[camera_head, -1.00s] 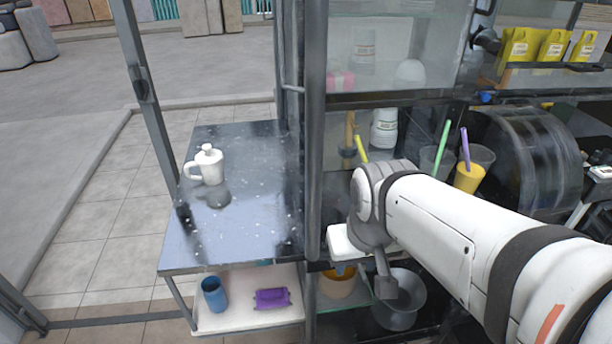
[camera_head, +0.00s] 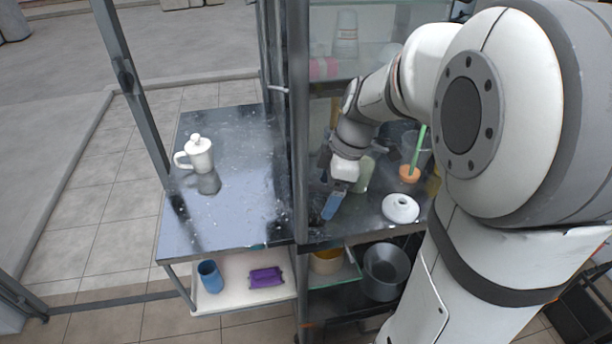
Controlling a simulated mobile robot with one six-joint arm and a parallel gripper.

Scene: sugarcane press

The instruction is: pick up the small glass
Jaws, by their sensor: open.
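My gripper (camera_head: 328,192) is in the shelf bay behind the dark upright post, low over the dark counter, with a blue fingertip pointing down. The post hides part of it, and I see nothing held in it. A pale green, translucent glass-like thing (camera_head: 364,176) stands just right of my gripper; I cannot tell whether they touch. A clear cup (camera_head: 424,150) with a green straw stands further right, with an orange cup-like thing (camera_head: 409,174) in front of it. I cannot tell for certain which of these is the small glass.
A white lidded mug (camera_head: 199,157) stands on the dark side table (camera_head: 235,205), which is otherwise mostly clear. A white round piece (camera_head: 401,208) lies on the counter. The upright post (camera_head: 298,120) stands close left of my gripper. A blue cup (camera_head: 210,277) and purple item (camera_head: 266,277) sit below.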

